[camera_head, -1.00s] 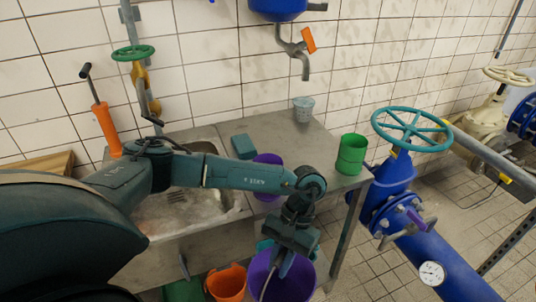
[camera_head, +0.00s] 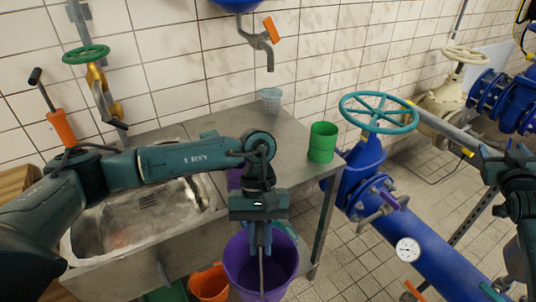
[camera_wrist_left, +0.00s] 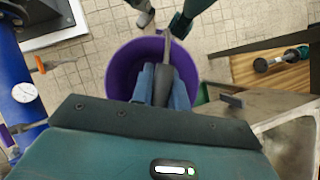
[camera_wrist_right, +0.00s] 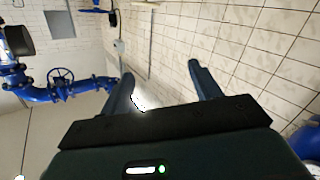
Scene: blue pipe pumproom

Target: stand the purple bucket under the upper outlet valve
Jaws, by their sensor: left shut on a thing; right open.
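The purple bucket (camera_head: 285,262) hangs low in front of the counter's edge, below my left gripper (camera_head: 260,248). That gripper is shut on the bucket's grey handle. The left wrist view looks down into the open bucket (camera_wrist_left: 118,72), with the left fingers (camera_wrist_left: 165,85) over its middle. An outlet valve, a grey tap with an orange lever (camera_head: 270,30), is on the tiled wall above the counter, well above and behind the bucket. My right gripper (camera_wrist_right: 162,82) is open and empty in its wrist view.
The steel counter (camera_head: 290,150) has a sink (camera_head: 140,215) at its left. A green container (camera_head: 322,142) and a grey cup (camera_head: 271,100) stand on it. An orange bucket (camera_head: 208,284) is below. A blue pipe (camera_head: 440,255) with a teal handwheel (camera_head: 378,112) stands right.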

